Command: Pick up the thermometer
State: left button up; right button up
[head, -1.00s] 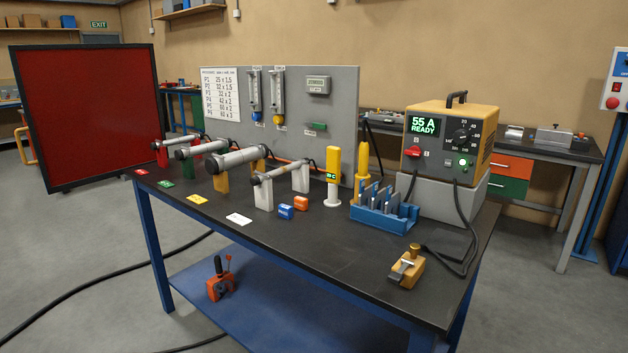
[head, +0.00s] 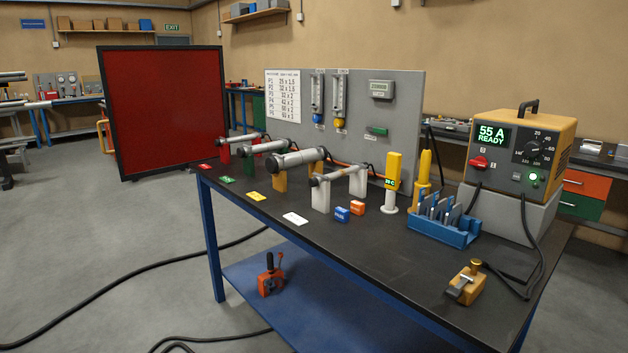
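Neither of my grippers shows in the head view.
Several pipes on coloured stands (head: 299,158) lie left of the thermometer. A blue rack (head: 443,230), a yellow torch-like tool (head: 425,170) and a power unit (head: 520,150) stand to its right. Cables cross the floor.

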aim_at(394, 160)
jog(key=u, duration=0.4)
jog(key=i, duration=2.15)
jog(key=z, duration=0.35)
